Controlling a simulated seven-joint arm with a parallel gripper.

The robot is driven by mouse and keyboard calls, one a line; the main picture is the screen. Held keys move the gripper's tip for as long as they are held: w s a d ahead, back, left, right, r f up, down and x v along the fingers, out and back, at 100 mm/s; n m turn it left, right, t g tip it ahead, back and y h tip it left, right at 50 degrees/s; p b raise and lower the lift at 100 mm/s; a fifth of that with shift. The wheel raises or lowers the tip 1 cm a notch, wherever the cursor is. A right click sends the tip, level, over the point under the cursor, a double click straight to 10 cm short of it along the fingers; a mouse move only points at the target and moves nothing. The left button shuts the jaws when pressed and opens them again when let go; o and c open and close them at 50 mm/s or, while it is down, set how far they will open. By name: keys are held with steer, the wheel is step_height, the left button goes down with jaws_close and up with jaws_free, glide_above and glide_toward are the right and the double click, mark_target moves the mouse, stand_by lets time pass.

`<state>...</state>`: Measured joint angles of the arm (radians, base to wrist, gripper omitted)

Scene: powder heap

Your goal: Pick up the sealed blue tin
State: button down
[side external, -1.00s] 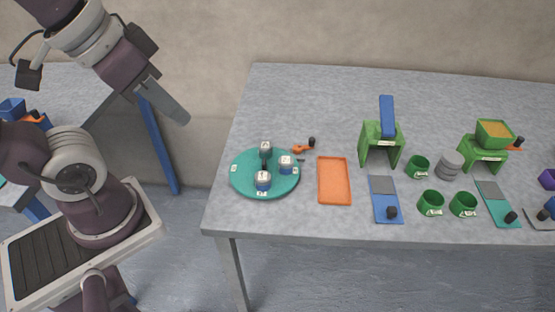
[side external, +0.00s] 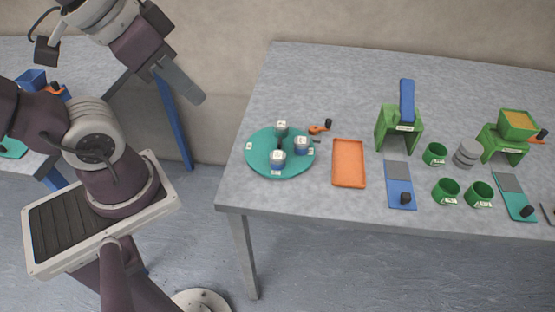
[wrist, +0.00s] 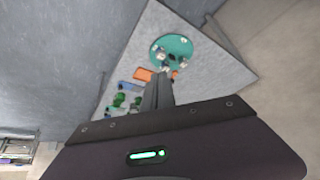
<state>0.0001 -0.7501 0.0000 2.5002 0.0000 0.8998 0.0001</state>
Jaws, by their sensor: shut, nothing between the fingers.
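A round teal turntable (side external: 262,168) lies at the table's near left. It bears three small tins with pale labelled tops: a blue-sided tin (side external: 278,163) at the front, another blue-sided tin (side external: 301,148) at the right, and a greyer tin (side external: 281,130) at the back. I cannot tell which is sealed. The turntable (wrist: 156,58) shows small in the wrist view, beyond my fingertips. My gripper (side external: 201,98) is shut and empty, raised left of the table and apart from the tins; its fingers show in the wrist view (wrist: 160,76).
An orange tray (side external: 348,183) lies right of the turntable, with an orange-handled tool (side external: 318,129) behind. Green stands (side external: 385,130) (side external: 490,140), green cups (side external: 446,191), a blue board (side external: 399,170) and stacked grey discs (side external: 467,153) fill the right. The table's back left is clear.

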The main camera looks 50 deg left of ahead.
stand_by(0.3)
steer(key=c, duration=0.9)
jaws_free()
steer(key=m+y, duration=1.2)
steer(key=m, duration=1.1)
glide_toward(278, 157)
steer(key=x, duration=0.3)
steer(key=shift+a, duration=0.1)
steer(key=x, duration=0.7)
steer(key=shift+w, duration=0.1)
